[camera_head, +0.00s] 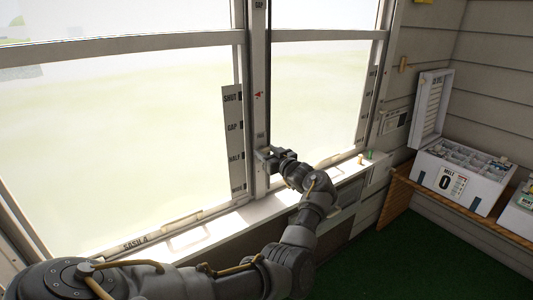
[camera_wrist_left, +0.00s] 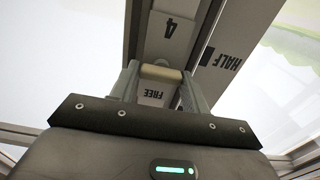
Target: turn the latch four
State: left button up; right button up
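Latch four shows in the left wrist view as a short tan bar (camera_wrist_left: 162,72) on the window post, between a plate marked 4 (camera_wrist_left: 170,27) and a label reading FREE (camera_wrist_left: 153,94). My left gripper (camera_head: 265,156) is at the post, just above the sill. In the wrist view its two fingers (camera_wrist_left: 160,84) stand one at each end of the bar, which fills the gap between them, so it looks shut on the latch. The latch is too small and too covered to make out in the head view. My right gripper is not in view.
A marked strip (camera_head: 233,140) reading SHUT, GAP and HALF runs beside the post. The sill (camera_head: 215,232) carries a SASH 4 label. Right, a wooden bench (camera_head: 402,193) holds an open white box (camera_head: 456,183). Small pegs (camera_head: 361,158) stand at the sill's far end.

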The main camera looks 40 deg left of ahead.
pick_arm(q)
jog(key=c, duration=0.4)
